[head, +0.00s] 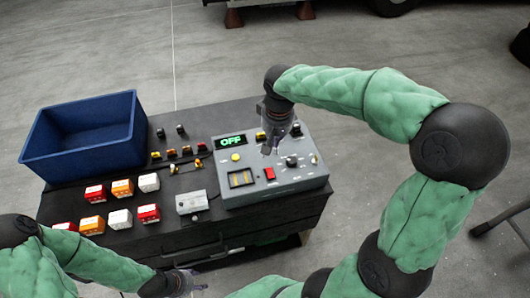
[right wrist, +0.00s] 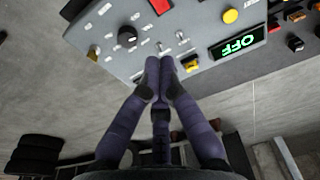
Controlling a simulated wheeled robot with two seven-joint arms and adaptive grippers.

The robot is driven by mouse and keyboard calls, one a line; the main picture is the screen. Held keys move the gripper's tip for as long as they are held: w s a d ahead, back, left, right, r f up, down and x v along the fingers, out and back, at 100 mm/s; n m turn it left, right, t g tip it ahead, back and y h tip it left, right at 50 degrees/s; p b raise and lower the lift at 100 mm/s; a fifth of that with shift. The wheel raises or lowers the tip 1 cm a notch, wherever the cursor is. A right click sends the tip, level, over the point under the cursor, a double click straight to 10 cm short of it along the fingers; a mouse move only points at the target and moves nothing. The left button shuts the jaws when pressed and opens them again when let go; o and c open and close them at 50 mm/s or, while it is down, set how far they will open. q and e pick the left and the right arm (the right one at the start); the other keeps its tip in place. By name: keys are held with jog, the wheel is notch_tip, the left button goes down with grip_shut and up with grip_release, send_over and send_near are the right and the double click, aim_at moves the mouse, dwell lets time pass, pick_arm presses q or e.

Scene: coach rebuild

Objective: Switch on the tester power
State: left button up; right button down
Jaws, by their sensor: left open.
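The tester (head: 290,178) is a grey sloped panel on the dark bench, and its green display (head: 231,142) reads OFF. The display also shows in the right wrist view (right wrist: 238,42). The panel carries a red button (head: 269,173), a yellow button (head: 236,157), black knobs and small metal toggle levers (right wrist: 181,37). My right gripper (head: 268,147) is over the panel's upper middle. In the right wrist view its fingertips (right wrist: 165,64) are together with nothing visible between them, close to the toggle levers; contact cannot be told. My left gripper (head: 196,284) is open at the bench's front, away from the tester.
A blue bin (head: 84,134) stands at the bench's back left. Several red, orange and white boxes (head: 122,188) sit in front of it. Small coloured parts (head: 172,152) and a light grey box (head: 191,202) lie left of the tester. My right arm crosses above the tester's right side.

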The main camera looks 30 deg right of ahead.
aim_at(271, 167)
jog(key=f+b, duration=0.1)
jog(key=f, duration=0.3)
jog(key=w+f+b, duration=0.1)
jog(key=f, duration=0.4)
jog(key=f+b, duration=0.2)
jog(key=f, duration=0.2)
jog(key=shift+w+d+f, duration=0.25)
jog(key=shift+w+f, duration=0.05)
jog(key=shift+f, duration=0.05)
jog(key=shift+w+f+g+p, duration=0.15)
jog(key=shift+g+p, duration=0.25)
jog(key=shift+p, duration=0.6)
jog(key=shift+f, duration=0.15)
jog(key=shift+w+d+f, duration=0.1)
jog(key=shift+f, duration=0.05)
